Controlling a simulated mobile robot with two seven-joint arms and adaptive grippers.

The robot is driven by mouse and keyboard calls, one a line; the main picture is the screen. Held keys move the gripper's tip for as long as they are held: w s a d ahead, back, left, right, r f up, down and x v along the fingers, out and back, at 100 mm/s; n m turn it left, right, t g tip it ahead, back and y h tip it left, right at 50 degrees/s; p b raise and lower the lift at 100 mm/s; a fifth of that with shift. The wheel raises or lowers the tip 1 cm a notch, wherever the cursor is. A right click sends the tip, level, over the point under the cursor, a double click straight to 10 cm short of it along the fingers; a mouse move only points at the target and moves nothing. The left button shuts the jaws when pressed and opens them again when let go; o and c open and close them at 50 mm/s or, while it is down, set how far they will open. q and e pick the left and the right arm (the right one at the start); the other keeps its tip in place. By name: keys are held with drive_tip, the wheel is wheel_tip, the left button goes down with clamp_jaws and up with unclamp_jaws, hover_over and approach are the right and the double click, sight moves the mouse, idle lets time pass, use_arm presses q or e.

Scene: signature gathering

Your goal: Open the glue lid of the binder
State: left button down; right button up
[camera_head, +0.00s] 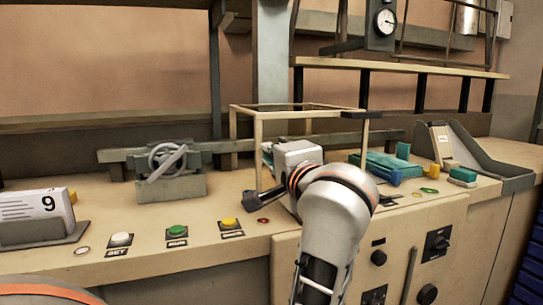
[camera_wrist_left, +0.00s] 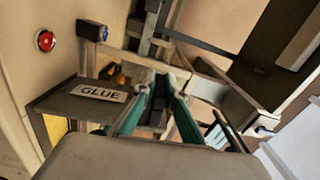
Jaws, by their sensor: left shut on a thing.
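The binder shows in the head view as a beige open frame (camera_head: 300,108) on the bench, with my left gripper (camera_head: 268,152) reaching into its front. The glue lid (camera_wrist_left: 62,102) is a grey plate with a white GLUE label, left of centre in the left wrist view. My left gripper's two green-lined fingers (camera_wrist_left: 163,82) are shut beside the label at the lid's right side. The exact place of contact is hidden by the fingers. In the head view my wrist hides the lid. My right gripper is not in view.
Yellow (camera_head: 230,222), green (camera_head: 177,230) and white (camera_head: 121,239) buttons line the bench front. A handwheel device (camera_head: 168,158) stands left of the binder. A teal device (camera_head: 387,165) and a grey tray (camera_head: 490,165) lie to the right.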

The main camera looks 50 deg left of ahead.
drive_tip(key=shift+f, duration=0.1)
use_arm(q)
drive_tip(key=c, duration=2.1)
unclamp_jaws()
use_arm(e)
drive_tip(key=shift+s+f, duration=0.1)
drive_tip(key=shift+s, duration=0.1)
use_arm(q)
drive_tip(key=v, duration=0.7)
drive_tip(key=shift+s+d, duration=0.1)
drive_tip(key=shift+d, duration=0.1)
